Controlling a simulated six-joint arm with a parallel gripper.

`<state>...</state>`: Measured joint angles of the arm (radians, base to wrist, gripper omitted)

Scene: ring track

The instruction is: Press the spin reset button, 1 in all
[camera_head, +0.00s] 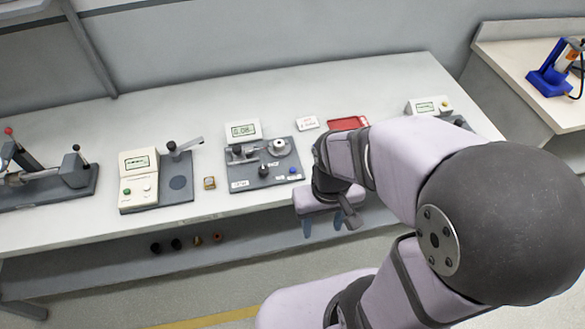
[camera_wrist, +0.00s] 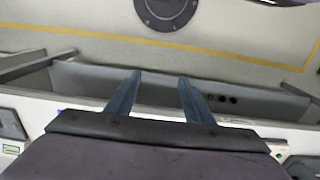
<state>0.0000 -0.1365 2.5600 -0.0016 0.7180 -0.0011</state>
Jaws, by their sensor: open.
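A grey station (camera_head: 262,180) with a display reading about 0.08 stands mid-table. It has a blue button (camera_head: 292,170) at its front right, a black knob (camera_head: 263,170) and a round metal part. Its labels are too small to read, so I cannot tell which button is the spin reset. My gripper (camera_head: 322,229) is open and empty, to the right of this station and in front of the table's front edge. Its two blue fingers also show, apart, in the wrist view (camera_wrist: 160,80), against the floor and lower shelf, with no button between them.
A white unit (camera_head: 139,164) with green and white buttons stands left. A small block (camera_head: 210,183) lies between it and the station. A red tray (camera_head: 348,123) and another display unit (camera_head: 427,107) are at the right. My arm covers the table's right front.

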